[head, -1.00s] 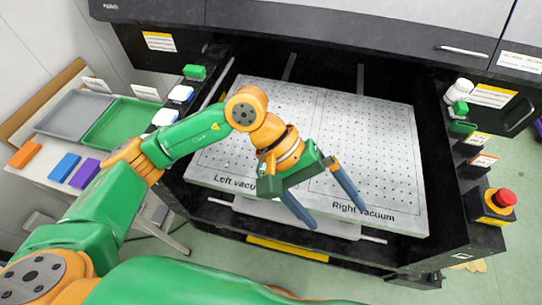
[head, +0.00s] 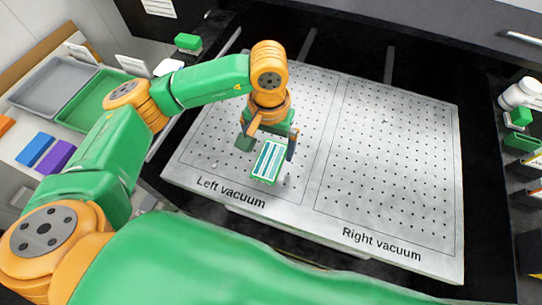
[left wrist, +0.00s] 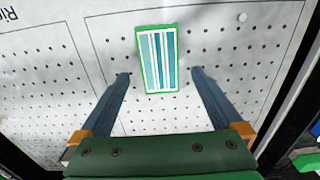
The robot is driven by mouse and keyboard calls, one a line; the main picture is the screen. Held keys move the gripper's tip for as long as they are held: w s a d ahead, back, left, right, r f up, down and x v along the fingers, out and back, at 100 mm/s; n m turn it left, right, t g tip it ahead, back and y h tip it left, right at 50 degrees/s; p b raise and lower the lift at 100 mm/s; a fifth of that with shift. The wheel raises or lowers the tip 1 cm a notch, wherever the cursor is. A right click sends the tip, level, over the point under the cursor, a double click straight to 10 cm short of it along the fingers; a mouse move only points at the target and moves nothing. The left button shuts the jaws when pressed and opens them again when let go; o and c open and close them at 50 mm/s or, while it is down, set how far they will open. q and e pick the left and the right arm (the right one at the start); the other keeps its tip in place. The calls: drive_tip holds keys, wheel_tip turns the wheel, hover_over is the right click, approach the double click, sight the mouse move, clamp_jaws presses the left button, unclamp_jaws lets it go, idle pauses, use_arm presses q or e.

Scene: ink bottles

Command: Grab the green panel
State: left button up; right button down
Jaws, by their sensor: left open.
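The green panel (head: 268,162) is a small flat rectangle with a green border and blue and white stripes. It appears to lie on the Left vacuum side of the perforated plate. My left gripper (head: 267,150) is over it, pointing down, open and empty. In the left wrist view the panel (left wrist: 157,60) lies ahead of and partly between the two spread blue fingers (left wrist: 159,73), with a gap on each side. I cannot tell the fingertips' exact height above the plate. My right gripper is not in view.
The white perforated plate (head: 390,160) fills the middle, and its Right vacuum side is clear. Dark machine walls border it. Left are a grey tray (head: 52,84), a green tray (head: 85,108), and blue (head: 35,149) and purple (head: 56,156) blocks. White and green items (head: 520,95) stand at right.

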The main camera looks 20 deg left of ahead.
sight(270, 160)
use_arm(q)
wheel_tip(270, 160, down, 4)
drive_tip(key=shift+f+p, duration=0.25)
drive_tip(key=shift+p, duration=0.35)
drive_tip(key=shift+r, duration=0.1)
drive_tip(key=c, duration=1.4)
